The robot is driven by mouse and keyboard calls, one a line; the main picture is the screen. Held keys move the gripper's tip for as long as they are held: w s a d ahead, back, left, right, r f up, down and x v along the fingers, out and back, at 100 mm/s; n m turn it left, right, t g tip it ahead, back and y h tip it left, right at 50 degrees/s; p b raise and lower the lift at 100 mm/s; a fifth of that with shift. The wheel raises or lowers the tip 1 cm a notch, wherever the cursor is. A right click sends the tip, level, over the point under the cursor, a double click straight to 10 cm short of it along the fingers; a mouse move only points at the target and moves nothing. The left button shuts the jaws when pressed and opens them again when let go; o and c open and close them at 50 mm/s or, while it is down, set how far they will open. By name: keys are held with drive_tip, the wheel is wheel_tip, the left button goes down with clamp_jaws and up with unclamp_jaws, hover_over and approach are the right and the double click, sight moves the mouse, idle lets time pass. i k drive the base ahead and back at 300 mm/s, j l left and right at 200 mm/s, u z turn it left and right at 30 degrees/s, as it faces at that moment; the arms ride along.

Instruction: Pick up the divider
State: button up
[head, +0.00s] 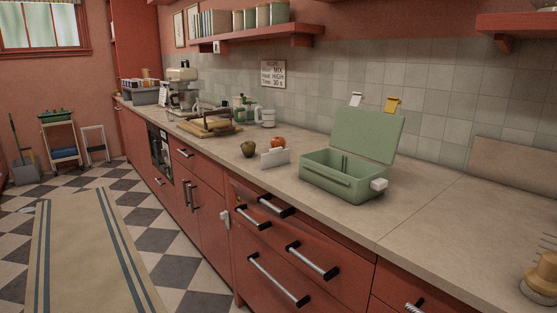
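A small white upright panel (275,157), which looks like the divider, stands on the counter to the left of an open green box (335,187). The box has its lid raised at the back. A thin upright partition shows inside the box, and a white piece sits at its right front corner. A dark green round fruit or vegetable (248,149) and an orange-red one (278,143) are close to the white panel. My gripper is not in view.
The counter (440,215) is clear right of the box, up to a wooden brush-like object (541,282) at the right edge. A cutting board (207,127), a white mug (267,117) and a coffee machine (183,88) stand farther left. Drawers with bar handles line the front. A shelf (262,38) hangs above.

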sight(276, 157)
drive_tip(key=i+j+z, duration=0.2)
drive_tip(key=i+j, duration=0.15)
drive_tip(key=i+j+z, duration=0.2)
drive_tip(key=i+j, duration=0.15)
drive_tip(key=j, duration=0.2)
drive_tip(key=i+j+z, duration=0.2)
drive_tip(key=j, duration=0.3)
drive_tip(key=i, duration=0.1)
